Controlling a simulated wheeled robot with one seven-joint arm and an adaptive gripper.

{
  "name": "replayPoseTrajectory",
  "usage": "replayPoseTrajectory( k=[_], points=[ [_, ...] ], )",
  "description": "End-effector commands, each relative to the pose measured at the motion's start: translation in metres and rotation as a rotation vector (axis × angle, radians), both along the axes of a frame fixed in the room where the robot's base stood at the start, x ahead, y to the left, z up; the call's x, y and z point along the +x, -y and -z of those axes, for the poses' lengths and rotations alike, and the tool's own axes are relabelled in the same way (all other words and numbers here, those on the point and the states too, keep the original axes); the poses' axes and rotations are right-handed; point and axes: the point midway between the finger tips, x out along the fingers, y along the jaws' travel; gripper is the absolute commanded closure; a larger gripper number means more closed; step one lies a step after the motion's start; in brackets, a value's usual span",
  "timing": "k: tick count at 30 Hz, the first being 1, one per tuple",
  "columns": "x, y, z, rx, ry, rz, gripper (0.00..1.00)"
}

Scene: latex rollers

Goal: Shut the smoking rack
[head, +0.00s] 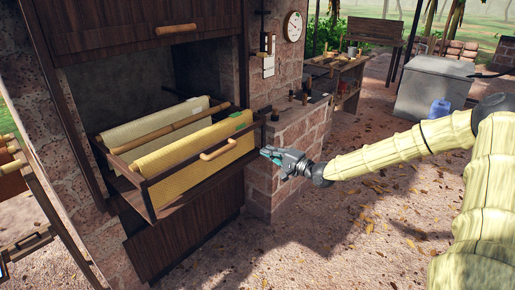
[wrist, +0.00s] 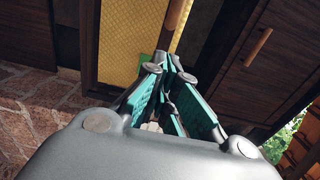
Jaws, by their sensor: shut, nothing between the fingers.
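The smoking rack (head: 148,207) is a dark wooden drawer-like frame that stands pulled out of the brick smokehouse opening. Yellow and pale latex sheets (head: 190,150) hang in it over wooden rods. A light wooden handle (head: 219,149) is on its front rail. My gripper (head: 266,152) is by the right end of the front rail, right of the handle. Whether it touches the rail cannot be told. In the wrist view the teal-padded fingers (wrist: 169,65) come together at the tips with nothing between them, and the yellow sheet (wrist: 130,40) shows beyond.
A dark wooden door panel with a handle (head: 176,28) is above the opening. A brick ledge with small items (head: 300,110) is right of the rack. A grey chest (head: 432,92) and a workbench (head: 345,75) stand farther back. The leaf-strewn ground in front is clear.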

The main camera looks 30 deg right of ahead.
Motion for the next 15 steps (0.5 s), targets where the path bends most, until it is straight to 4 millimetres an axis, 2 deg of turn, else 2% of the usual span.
replayPoseTrajectory(
  k=[15],
  points=[
    [0.047,-0.018,0.001,-0.003,-0.002,-0.001,1.00]
  ],
)
